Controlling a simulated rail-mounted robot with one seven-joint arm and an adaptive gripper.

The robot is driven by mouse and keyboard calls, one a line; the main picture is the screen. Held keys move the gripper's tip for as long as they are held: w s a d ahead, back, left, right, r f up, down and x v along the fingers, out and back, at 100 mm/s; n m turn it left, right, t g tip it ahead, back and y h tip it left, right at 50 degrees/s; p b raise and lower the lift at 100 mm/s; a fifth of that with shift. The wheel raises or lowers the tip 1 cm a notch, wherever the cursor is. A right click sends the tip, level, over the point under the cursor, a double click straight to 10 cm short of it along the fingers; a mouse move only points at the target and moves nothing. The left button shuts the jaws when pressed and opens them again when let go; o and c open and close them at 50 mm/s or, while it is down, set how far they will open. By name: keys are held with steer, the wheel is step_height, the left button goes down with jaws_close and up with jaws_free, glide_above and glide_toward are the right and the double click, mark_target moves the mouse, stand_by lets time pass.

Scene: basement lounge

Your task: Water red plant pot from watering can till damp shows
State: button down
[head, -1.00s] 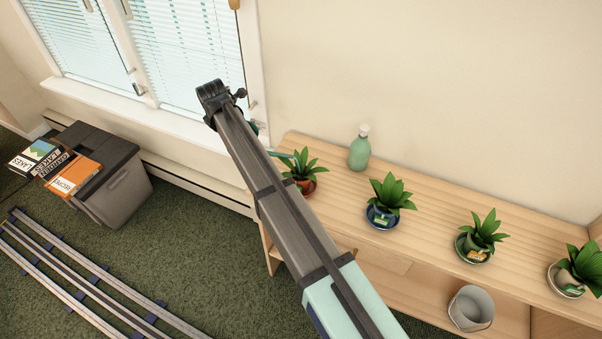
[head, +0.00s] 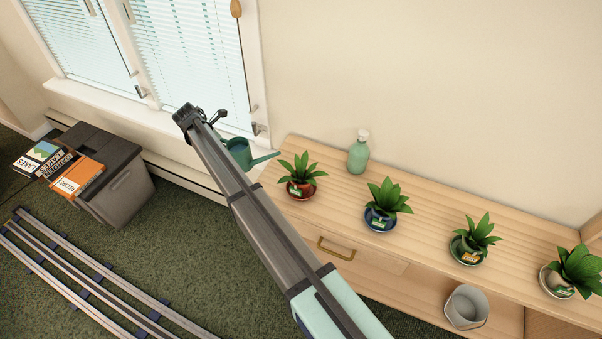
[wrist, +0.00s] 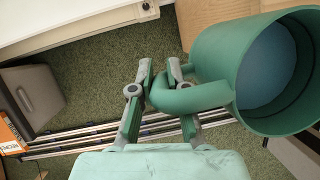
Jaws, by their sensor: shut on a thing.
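The green watering can (head: 238,152) is beyond my arm, left of the shelf's end, its spout pointing right toward the red plant pot (head: 296,192). The spout tip is apart from the pot, left of and above it. In the wrist view my gripper (wrist: 160,72) is shut on the can's handle, and the can (wrist: 217,55) has blue water inside. The red pot stands upright on a red saucer, with a leafy plant and a green label. Leaves hide its soil, so I cannot tell whether it is damp. No water stream shows.
On the wooden shelf (head: 430,225) stand a blue pot (head: 378,222), a green pot (head: 462,250), a pale pot (head: 552,285) and a green bottle (head: 358,155). A grey bucket (head: 466,308) is below. A grey bin (head: 125,190) and floor rails (head: 75,275) are left.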

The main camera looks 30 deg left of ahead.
steer(key=shift+d+r+p, duration=0.15)
steer(key=shift+r+p, duration=0.95)
steer(key=shift+r, duration=1.55)
steer(key=shift+w, duration=0.1)
